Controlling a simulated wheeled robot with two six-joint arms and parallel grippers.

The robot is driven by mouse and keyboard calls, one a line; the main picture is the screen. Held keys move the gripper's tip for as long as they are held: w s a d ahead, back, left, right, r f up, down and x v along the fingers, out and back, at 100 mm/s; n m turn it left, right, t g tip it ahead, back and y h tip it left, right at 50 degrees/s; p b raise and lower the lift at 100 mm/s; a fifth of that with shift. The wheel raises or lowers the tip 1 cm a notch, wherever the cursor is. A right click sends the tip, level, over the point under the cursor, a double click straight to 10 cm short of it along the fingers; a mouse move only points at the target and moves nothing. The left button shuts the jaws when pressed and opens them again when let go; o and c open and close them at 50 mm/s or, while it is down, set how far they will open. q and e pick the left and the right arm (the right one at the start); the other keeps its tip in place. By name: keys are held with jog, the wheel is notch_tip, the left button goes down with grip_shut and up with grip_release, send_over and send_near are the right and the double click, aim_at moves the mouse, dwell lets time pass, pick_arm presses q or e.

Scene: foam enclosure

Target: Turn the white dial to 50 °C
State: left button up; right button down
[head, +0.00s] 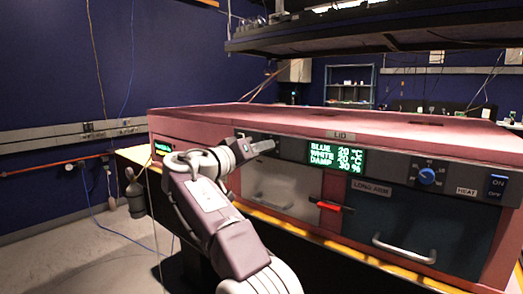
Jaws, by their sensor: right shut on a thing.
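The front panel has a green display (338,159) that reads BLUE 20 °C, WHITE 20 °C and DAMP 30 %. The blue dial (427,176) is on the right part of the panel. My right gripper (263,147) is at the panel's left part, left of the display, with its fingers shut at the white dial's place. My gripper hides most of the dial there, so its pointer and scale cannot be read. My left gripper is not in view.
The pink enclosure (330,122) has a white door (283,190), a dark door (425,225) with a handle, and a red latch (334,207) between them. A HEAT switch (496,186) is at the far right. A dark shelf (370,32) hangs above.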

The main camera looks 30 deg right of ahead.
jog(key=shift+f, duration=0.1)
jog(key=c, duration=1.2)
grip_release()
jog(key=shift+o, duration=0.2)
jog(key=v, duration=0.9)
